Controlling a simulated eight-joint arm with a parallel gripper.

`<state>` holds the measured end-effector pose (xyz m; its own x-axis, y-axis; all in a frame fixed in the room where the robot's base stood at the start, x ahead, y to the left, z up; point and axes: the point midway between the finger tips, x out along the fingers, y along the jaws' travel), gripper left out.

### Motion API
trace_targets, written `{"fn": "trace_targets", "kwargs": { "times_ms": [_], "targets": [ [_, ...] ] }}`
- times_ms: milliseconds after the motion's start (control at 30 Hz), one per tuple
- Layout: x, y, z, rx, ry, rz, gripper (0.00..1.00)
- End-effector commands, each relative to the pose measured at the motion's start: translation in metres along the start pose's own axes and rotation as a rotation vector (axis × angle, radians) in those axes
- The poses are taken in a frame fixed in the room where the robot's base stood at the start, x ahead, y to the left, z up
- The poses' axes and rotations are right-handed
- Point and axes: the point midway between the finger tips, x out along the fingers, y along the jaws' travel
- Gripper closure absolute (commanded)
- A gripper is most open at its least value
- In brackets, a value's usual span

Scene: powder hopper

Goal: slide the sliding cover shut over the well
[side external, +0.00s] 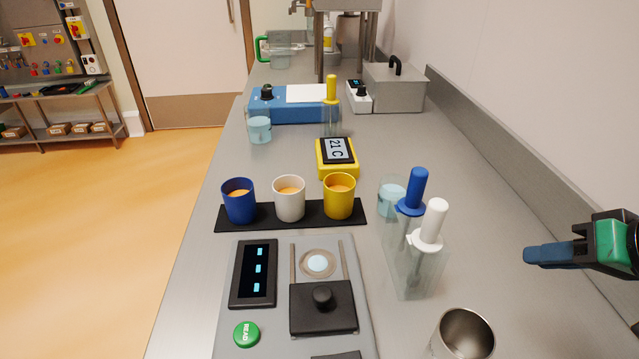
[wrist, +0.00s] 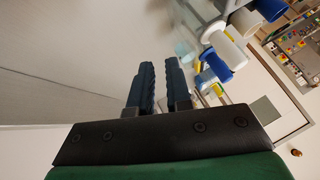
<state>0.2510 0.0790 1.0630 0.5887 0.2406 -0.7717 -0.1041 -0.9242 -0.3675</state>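The sliding cover (side external: 323,318) is a black plate with a round black knob (side external: 323,296) on top. It sits between two rails on a grey instrument plate. The well (side external: 317,262) is a round recess with a pale blue disc, just beyond the cover on the same rails. The well is uncovered. My gripper (side external: 528,255) is at the far right, raised and well away from the cover. In the wrist view my gripper (wrist: 160,68) shows two dark blue ridged fingers with a narrow empty gap between them. The cover and well are not visible there.
A black display (side external: 253,274) and green READ button (side external: 246,334) lie left of the cover. A clear holder (side external: 414,270) with blue- and white-handled tools and a metal cup (side external: 464,335) stand between gripper and cover. Three cups on a black strip (side external: 262,216) stand behind the well.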

Motion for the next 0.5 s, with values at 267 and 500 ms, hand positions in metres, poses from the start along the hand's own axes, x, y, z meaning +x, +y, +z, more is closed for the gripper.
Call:
{"fn": "trace_targets", "kwargs": {
  "times_ms": [267,500],
  "targets": [
    [-0.005,-0.089,0.067,0.447,-0.226,-0.27,1.0],
    [-0.005,-0.102,0.08,0.542,-0.284,-0.294,1.0]
  ]
}}
